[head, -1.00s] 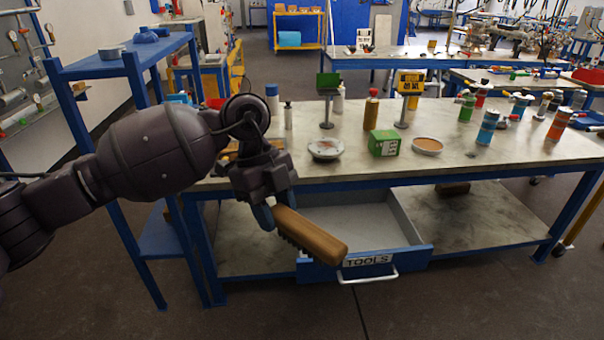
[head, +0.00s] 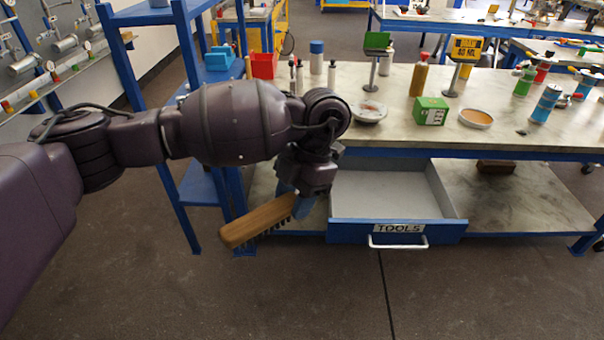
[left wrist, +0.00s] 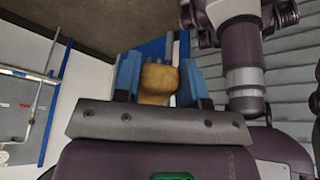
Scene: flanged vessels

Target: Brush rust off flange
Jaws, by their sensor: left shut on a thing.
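My left gripper (head: 297,203) is shut on a wooden-handled brush (head: 262,218) with dark bristles underneath. It holds the brush in the air, in front of the workbench and to the left of the open drawer. In the left wrist view the brush's wooden end (left wrist: 158,82) sits between the two blue fingers. No rusty flange can be made out clearly in these views. My right gripper is not in the head view; I cannot make it out in the left wrist view.
The open drawer (head: 396,231) marked TOOLS juts out under the workbench (head: 390,140). On the bench stand a white dish (head: 368,111), a green box (head: 431,111), an orange-filled dish (head: 476,118) and bottles. A blue shelf (head: 160,13) stands left. The floor in front is clear.

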